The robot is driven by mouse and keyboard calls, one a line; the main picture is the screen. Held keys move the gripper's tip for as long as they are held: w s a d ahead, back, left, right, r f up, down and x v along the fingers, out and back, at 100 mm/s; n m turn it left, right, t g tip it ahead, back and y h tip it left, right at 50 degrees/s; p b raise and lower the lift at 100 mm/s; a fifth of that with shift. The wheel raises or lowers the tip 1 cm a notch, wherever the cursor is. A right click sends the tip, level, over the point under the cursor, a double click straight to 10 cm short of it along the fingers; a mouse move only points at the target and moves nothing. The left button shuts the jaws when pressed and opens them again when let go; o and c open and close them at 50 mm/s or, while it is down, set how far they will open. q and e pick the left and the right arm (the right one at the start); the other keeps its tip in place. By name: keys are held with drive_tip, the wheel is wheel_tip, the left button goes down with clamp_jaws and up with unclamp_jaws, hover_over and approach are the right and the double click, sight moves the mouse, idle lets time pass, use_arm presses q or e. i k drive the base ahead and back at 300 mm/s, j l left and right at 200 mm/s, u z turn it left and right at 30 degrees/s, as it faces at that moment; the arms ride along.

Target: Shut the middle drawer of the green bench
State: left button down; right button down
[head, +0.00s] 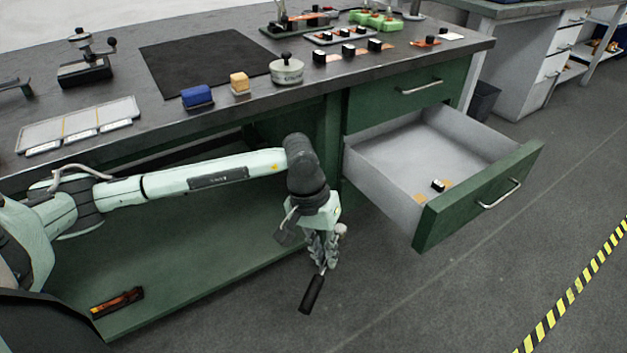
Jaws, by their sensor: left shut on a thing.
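The green bench (333,115) has a closed upper drawer (408,97) with a metal handle. Below it, the middle drawer (478,196) stands far out, its green front and handle facing the lower right. Its pale inside holds a small dark-and-white item and orange-brown pieces near the front left corner. My left gripper (325,250) hangs in front of the bench, left of the open drawer and apart from it. It is shut on a black-handled tool (312,294) that points down; the tool's other end is partly hidden by the fingers. My right gripper is not in view.
An orange-black tool (117,302) lies on the low shelf. The floor right of the drawer is clear up to yellow-black tape (575,290).

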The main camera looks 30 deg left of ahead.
sight(413, 163)
drive_tip(key=i+l+z, duration=0.3)
drive_tip(key=l+z, duration=0.2)
drive_tip(key=i+l+z, duration=0.25)
drive_tip(key=i+z, duration=0.25)
drive_tip(key=i+l+z, duration=0.2)
drive_tip(key=i+z, duration=0.15)
drive_tip(key=z, duration=0.15)
drive_tip(key=i+l+u, duration=0.1)
drive_tip(key=i+u, duration=0.4)
drive_tip(key=i+l+u, duration=0.25)
drive_tip(key=u, duration=0.25)
drive_tip(key=i+l+u, duration=0.15)
drive_tip(key=u, duration=0.25)
drive_tip(key=i+l+u, duration=0.15)
drive_tip(key=u, duration=0.2)
drive_tip(key=i+l+u, duration=0.1)
drive_tip(key=l+u, duration=0.3)
drive_tip(key=j, duration=0.15)
